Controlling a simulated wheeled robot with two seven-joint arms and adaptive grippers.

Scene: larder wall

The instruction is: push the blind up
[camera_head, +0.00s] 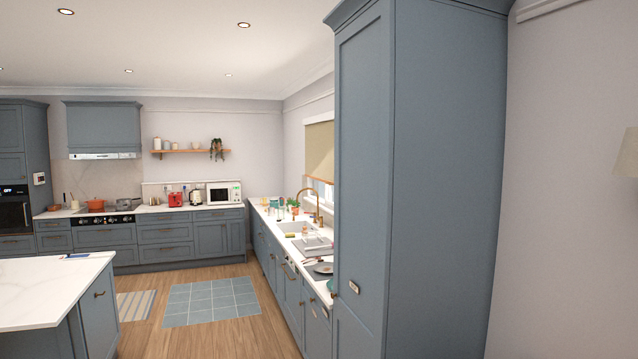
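A tan blind (320,150) hangs over the window on the right-hand wall, above the sink counter. It is lowered over the upper part of the window, and a strip of window (321,188) shows below its bottom edge. The tall blue cabinet in front hides its right side. Neither of my grippers is in view.
A tall blue cabinet (447,180) stands close on the right. The sink counter (273,228) carries a brass tap (308,200) and several items under the blind. A white-topped island (40,290) is at left. Wooden floor (225,325) with a blue mat (210,302) lies clear between.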

